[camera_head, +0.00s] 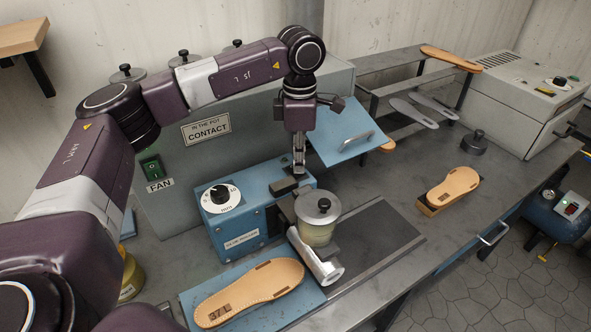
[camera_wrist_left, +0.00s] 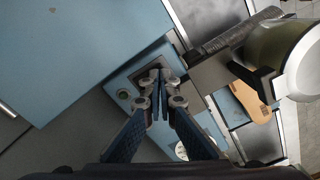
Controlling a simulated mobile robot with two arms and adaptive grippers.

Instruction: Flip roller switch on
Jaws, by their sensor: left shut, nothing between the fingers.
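The blue glue roller machine (camera_head: 240,218) stands on the bench, with a white dial (camera_head: 221,197) on its front left. My left gripper (camera_head: 299,172) points down at the top of this machine. In the left wrist view, my left gripper (camera_wrist_left: 160,76) is shut and empty, with its fingertips over a dark switch plate (camera_wrist_left: 141,79) on the blue top. The fingers cover most of the switch, so its position cannot be told, nor can contact. A small green light or button (camera_wrist_left: 123,94) sits beside the plate. My right gripper is not in view.
A lidded glue pot (camera_head: 318,222) and a metal roller (camera_head: 318,262) are right beside the machine. A blue tilted panel (camera_head: 340,135) stands close behind the gripper. A green fan switch (camera_head: 151,168) is on the grey housing. A sandal sole (camera_head: 250,292) lies in front.

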